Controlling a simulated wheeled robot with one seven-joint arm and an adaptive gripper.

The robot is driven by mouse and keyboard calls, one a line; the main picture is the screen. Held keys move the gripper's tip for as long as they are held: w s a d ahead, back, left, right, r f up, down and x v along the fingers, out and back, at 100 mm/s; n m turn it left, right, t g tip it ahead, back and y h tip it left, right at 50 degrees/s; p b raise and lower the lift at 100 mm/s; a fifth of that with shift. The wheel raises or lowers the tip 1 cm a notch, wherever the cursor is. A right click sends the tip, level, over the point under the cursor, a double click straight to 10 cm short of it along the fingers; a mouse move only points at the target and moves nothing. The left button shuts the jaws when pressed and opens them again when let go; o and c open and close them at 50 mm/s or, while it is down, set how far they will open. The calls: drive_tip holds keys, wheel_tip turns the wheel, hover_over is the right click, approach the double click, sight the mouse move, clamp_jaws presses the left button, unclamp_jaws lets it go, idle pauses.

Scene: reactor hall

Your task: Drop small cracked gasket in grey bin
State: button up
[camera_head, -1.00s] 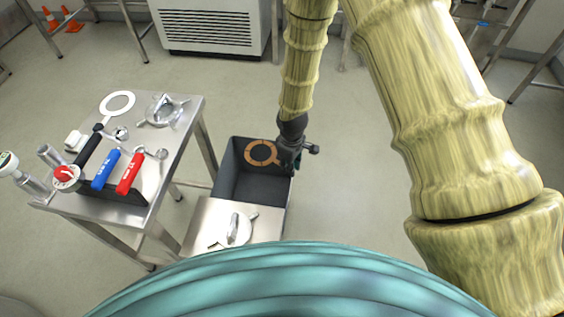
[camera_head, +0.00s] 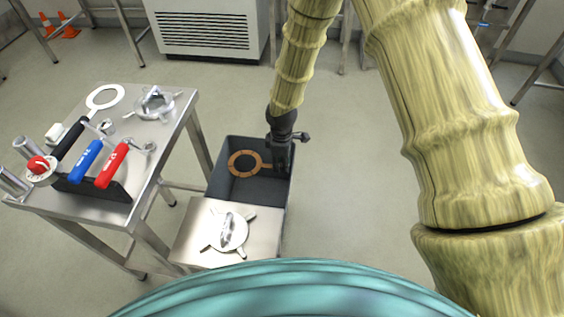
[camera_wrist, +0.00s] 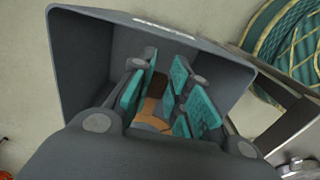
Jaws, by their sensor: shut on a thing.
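The gasket is a flat brown ring with a short tab (camera_head: 234,165). It is inside the outline of the grey bin (camera_head: 258,190) in the head view, near the back wall. My gripper (camera_head: 281,168) is shut on its tab, at the right side of the bin, and the ring sticks out to the left. In the wrist view my gripper (camera_wrist: 158,108) has its teal pads either side of the brown gasket (camera_wrist: 150,122), mostly hidden by the fingers. The grey bin (camera_wrist: 88,50) surrounds the fingers there. I cannot tell whether the gasket touches the bin floor.
A steel table (camera_head: 170,135) stands left of the bin, holding a white ring gasket (camera_head: 92,97), a metal handwheel part (camera_head: 154,104), and blue (camera_head: 86,160) and red (camera_head: 112,165) handled tools. A low steel surface (camera_head: 190,235) with another handwheel part (camera_head: 232,232) adjoins the bin's front.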

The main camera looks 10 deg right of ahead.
drive_tip(key=shift+f+b, duration=0.35)
drive_tip(key=shift+f, duration=0.4)
drive_tip(key=o, duration=0.9)
wheel_tip(320, 180, up, 6)
drive_tip(key=p, duration=0.5)
